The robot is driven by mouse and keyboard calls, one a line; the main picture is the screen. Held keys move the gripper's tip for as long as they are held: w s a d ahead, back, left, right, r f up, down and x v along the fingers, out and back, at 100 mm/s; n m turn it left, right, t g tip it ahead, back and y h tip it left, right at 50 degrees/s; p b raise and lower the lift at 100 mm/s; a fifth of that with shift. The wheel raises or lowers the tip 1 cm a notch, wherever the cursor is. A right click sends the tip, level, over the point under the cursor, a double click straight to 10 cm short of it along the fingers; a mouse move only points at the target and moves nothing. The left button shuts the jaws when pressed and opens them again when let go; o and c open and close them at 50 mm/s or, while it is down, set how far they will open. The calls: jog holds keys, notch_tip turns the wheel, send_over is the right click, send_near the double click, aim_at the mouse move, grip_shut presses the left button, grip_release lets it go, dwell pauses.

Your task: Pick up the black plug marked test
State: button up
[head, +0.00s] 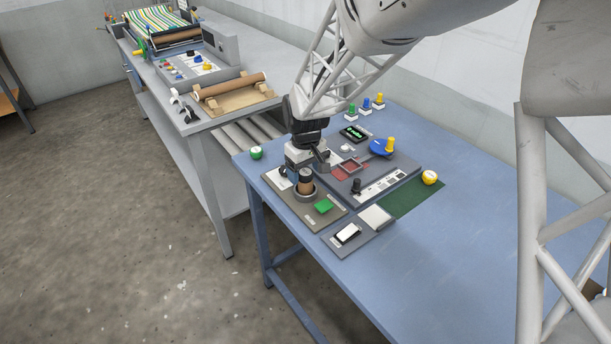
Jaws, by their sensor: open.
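A small upright black plug (356,186) stands on the grey panel (402,168), at the left end of a white marked strip; any word on it is too small to read. My gripper (316,168) is low over the panel's left side, up and to the left of this plug and apart from it. Its jaws are open, though the fingertips are small and partly hidden. A copper-brown cylinder with a black top (306,181) stands in a round holder just below my gripper in the picture; I cannot tell whether they touch.
A yellow ball (430,177) lies right; a green ball (256,153) lies left.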

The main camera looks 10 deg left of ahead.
aim_at(306, 173)
jog(key=c, duration=1)
jog(key=shift+r, duration=0.15)
jog(key=shift+r, duration=0.5)
jog(key=shift+s+d+r, duration=0.1)
jog(key=shift+s+r, duration=0.05)
jog(key=shift+r, duration=0.45)
jog(key=shift+s+d+r, duration=0.1)
jog(key=shift+s+r, duration=0.05)
jog(key=shift+r, duration=0.4)
jog(key=s+d, duration=0.2)
jog(key=s, duration=0.2)
jog(key=s+d+r, duration=0.1)
jog(key=s+d, duration=0.1)
jog(key=s, duration=0.3)
jog(key=s+d, duration=0.2)
jog(key=s, duration=0.3)
jog(key=shift+d+r, duration=0.1)
jog(key=shift+r, duration=0.1)
